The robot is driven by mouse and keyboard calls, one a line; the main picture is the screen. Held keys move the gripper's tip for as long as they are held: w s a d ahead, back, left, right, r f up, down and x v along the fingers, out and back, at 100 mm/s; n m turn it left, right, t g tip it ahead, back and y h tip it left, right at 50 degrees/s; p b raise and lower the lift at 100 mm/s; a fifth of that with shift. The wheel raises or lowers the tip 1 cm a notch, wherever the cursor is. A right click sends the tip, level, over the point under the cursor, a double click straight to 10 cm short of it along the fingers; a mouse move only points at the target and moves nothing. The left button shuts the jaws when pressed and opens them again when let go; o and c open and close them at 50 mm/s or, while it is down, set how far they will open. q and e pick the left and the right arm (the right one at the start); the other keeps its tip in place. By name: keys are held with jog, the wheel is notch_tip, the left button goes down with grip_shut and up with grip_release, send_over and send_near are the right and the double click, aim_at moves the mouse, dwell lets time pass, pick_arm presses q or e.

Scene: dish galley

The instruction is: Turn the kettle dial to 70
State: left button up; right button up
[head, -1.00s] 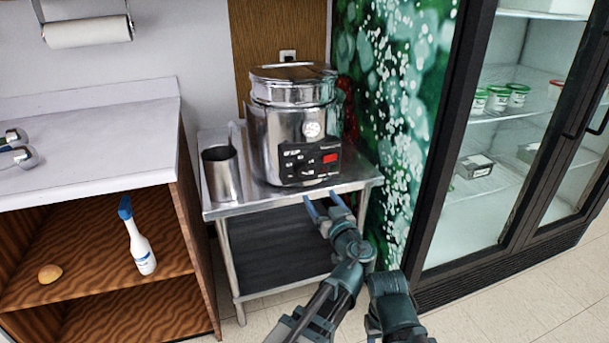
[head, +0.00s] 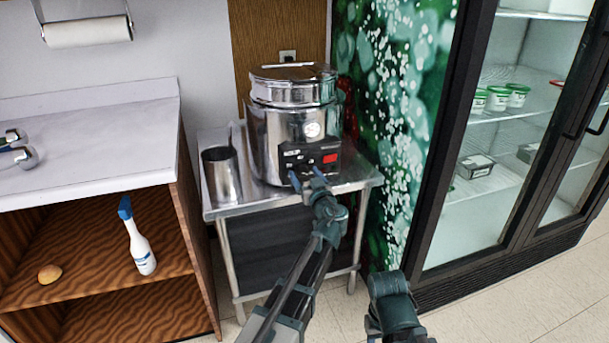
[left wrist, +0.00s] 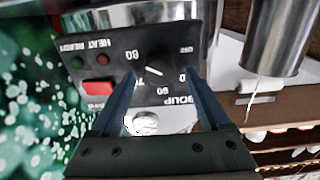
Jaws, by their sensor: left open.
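The steel kettle (head: 280,130) stands on a metal side table, with a black control panel (head: 320,157) low on its front. The left wrist view shows this panel upside down, with a dark round dial (left wrist: 160,65) ringed by printed numbers. A short white mark shows at the dial's lower left edge, but its exact setting is hard to read. My left gripper (head: 308,178) is open at the panel. In the wrist view its two fingers (left wrist: 161,73) lie on either side of the dial; contact is unclear. My right gripper is out of view; only part of my right arm shows.
A steel canister (head: 222,175) stands left of the kettle on the side table (head: 355,180). A red switch (left wrist: 98,88) is beside the dial on the panel. A glass-door fridge (head: 440,200) stands at right, a wooden counter (head: 90,135) at left.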

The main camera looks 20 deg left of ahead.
pick_arm(q)
jog(key=shift+w+a, duration=0.2)
jog(key=shift+w, duration=0.05)
jog(key=shift+c, duration=0.2)
grip_shut()
